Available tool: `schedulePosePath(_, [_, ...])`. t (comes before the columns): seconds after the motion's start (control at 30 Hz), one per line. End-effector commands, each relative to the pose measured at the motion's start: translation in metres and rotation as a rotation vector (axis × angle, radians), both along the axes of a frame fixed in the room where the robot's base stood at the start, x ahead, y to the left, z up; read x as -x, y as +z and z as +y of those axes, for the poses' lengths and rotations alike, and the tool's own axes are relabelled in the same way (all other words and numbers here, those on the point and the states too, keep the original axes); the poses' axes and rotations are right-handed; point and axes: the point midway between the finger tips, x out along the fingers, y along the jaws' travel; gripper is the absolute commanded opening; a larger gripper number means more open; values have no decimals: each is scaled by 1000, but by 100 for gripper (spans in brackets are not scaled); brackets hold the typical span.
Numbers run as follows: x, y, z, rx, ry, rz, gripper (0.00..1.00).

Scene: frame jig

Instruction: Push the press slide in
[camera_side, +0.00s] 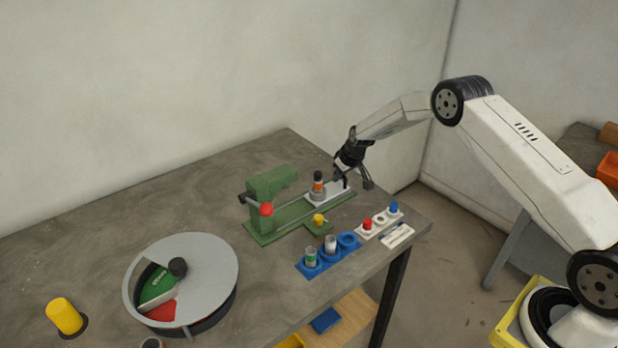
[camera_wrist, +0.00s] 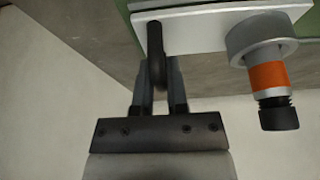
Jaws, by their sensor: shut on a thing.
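The press slide is a pale metal plate (camera_side: 322,199) lying on the green rail at the right end of the green press (camera_side: 272,186). It also shows at the top of the wrist view (camera_wrist: 197,34). A holder on it carries an upright dark part with an orange band (camera_side: 318,186), seen also in the wrist view (camera_wrist: 267,75). A black handle (camera_wrist: 156,45) stands at the slide's outer end. My gripper (camera_wrist: 158,80) is shut on this handle, one finger on each side. In the side view my gripper (camera_side: 349,172) partly hides the handle.
A red-knobbed lever (camera_side: 266,209) is on the press front. A yellow knob (camera_side: 319,219), blue holder (camera_side: 312,270) and white button panel (camera_side: 367,229) lie in front. A round grey-lidded drum (camera_side: 215,256) stands left. The table edge is close on the right.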

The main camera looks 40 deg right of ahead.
Motion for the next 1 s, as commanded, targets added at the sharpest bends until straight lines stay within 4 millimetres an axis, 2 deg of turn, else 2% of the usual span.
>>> schedulePosePath(1.0, [-1, 1, 41, 0, 1, -2, 0])
